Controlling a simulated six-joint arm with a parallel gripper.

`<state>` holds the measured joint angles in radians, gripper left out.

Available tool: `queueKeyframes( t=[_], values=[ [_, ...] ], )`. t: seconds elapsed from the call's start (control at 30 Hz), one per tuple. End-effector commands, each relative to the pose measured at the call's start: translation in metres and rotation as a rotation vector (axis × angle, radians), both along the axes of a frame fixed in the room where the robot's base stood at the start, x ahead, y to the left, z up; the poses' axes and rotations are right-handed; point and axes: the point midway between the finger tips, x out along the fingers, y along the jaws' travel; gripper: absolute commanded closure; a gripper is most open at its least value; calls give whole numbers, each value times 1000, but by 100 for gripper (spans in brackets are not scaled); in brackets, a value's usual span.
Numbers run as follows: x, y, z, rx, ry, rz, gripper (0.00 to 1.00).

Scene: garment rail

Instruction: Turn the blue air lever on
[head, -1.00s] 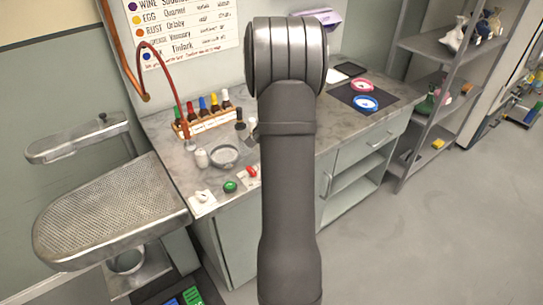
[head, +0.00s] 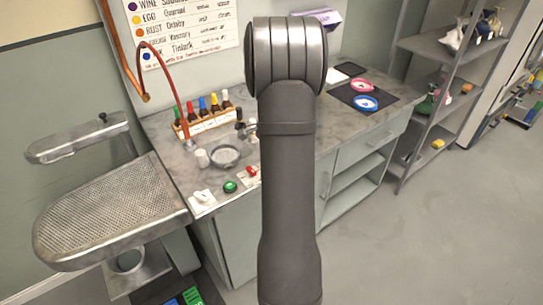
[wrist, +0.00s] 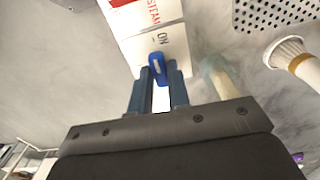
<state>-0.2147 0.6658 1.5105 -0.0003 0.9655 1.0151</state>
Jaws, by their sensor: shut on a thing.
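The blue air lever (wrist: 156,68) shows in the wrist view as a small rounded blue handle on a white plate (wrist: 150,35) marked "ON". My gripper (wrist: 161,80) has its two fingers close on either side of the lever, shut on it. In the head view my own arm hides the lever and the gripper's fingertips.
A white plate edge beside it reads "STEAM" in red. A brush with a white body (wrist: 287,50) and a perforated dish (wrist: 270,12) lie to the right in the wrist view.

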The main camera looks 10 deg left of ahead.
Motion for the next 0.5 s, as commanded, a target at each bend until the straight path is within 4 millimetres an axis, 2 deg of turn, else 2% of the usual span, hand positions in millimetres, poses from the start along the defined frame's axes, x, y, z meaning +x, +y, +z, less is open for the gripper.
queueKeyframes(
  t=[0.3,0.33,0.4,0.5],
  values=[
    [0,0,1,1,-1,-2,100],
    [0,0,1,1,-1,-2,78],
    [0,0,1,1,-1,-1,64],
    [0,0,0,1,-1,-1,62]
  ],
)
